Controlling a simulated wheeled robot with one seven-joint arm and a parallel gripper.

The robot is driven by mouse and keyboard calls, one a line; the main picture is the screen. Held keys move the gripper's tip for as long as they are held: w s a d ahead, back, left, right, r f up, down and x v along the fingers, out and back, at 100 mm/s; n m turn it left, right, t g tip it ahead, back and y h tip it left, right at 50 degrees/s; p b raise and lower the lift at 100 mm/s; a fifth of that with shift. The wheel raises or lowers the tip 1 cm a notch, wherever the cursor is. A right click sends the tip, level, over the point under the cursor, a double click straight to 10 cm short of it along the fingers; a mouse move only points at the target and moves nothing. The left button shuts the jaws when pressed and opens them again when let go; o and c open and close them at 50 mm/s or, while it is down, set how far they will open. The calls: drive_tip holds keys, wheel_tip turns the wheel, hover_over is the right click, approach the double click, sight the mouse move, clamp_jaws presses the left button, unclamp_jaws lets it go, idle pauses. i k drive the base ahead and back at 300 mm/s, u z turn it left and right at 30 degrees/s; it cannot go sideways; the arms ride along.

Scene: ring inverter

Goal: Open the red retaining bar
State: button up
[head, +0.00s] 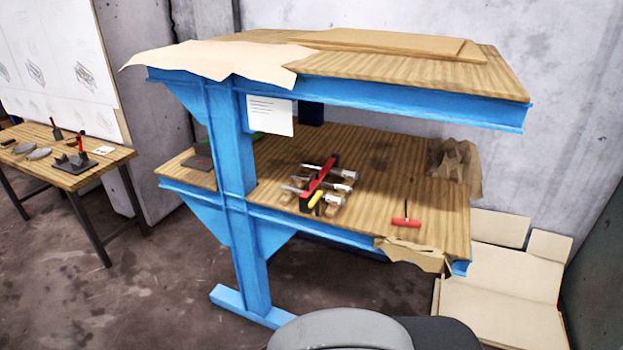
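The red retaining bar (321,177) lies across several silver rods in a small rack on the middle shelf of the blue workbench. The silver rods (343,187) stick out on both sides beneath it. A yellow piece (315,200) sits at the rack's near end, beside a dark block. Whether the bar is latched is too small to tell. My gripper is not in view. A grey rounded part of my own body shows at the bottom edge, apart from the bench.
The bench shelf (385,165) is mostly clear around the rack. A red T-handled tool (406,221) lies to its right. The upper shelf (400,62) overhangs it. A wooden table (90,165) with tools stands left. Cardboard (500,290) lies right.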

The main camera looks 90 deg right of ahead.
sight(310, 188)
drive_tip(key=z, duration=0.75)
drive_tip(key=i, duration=0.95)
drive_tip(key=z, duration=1.45)
drive_tip(key=i, duration=0.8)
drive_tip(key=z, duration=0.1)
